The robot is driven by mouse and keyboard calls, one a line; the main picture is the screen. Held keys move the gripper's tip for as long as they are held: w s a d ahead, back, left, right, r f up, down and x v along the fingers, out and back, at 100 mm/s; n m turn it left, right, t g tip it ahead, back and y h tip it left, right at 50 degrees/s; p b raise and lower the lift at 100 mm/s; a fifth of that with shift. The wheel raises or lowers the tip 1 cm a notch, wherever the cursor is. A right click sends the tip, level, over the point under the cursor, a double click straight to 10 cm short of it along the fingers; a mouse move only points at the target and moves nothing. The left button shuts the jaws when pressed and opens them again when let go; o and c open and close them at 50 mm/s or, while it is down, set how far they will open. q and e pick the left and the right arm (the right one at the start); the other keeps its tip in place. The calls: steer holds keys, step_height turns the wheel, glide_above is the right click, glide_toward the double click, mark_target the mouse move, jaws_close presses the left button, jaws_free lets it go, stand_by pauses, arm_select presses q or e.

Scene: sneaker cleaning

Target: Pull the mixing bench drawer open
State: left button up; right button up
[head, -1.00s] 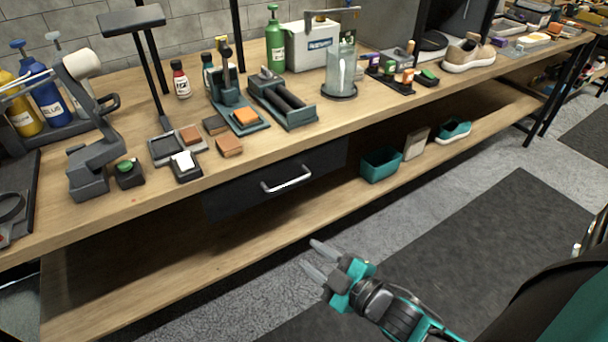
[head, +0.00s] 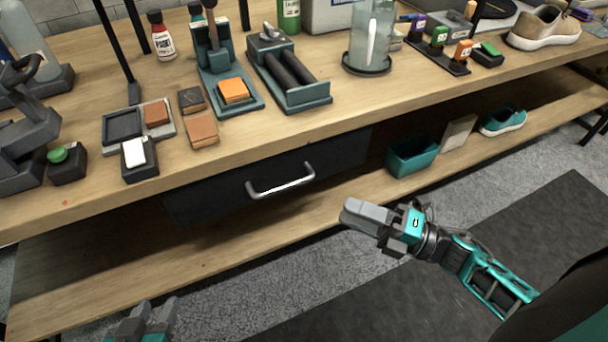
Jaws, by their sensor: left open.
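The drawer (head: 215,197) has a dark front under the bench top and looks shut. Its silver bar handle (head: 282,187) stands out from the middle of the front, with nothing touching it. My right gripper (head: 352,212) is to the right of the handle and a little lower in the picture, apart from it. Its fingers are seen nearly edge-on, so the gap between them is unclear. My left gripper (head: 152,308) shows at the bottom left edge, open and apart from the drawer. Most of my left arm is out of the picture.
The wooden bench top (head: 330,135) holds bottles, pads and tools above the drawer. A lower shelf (head: 130,270) runs below it, carrying a teal bin (head: 412,158) and a teal shoe (head: 503,121) on the right. Grey floor and a dark mat (head: 340,300) lie in front.

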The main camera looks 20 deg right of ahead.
steer(key=r, duration=0.2)
glide_above(292, 189)
steer(key=s+a, duration=0.2)
steer(key=s, duration=0.3)
steer(key=shift+w+d+f+n, duration=0.2)
steer(key=shift+f+n, duration=0.05)
steer(key=shift+n, duration=0.15)
steer(key=shift+c, duration=0.2)
jaws_close()
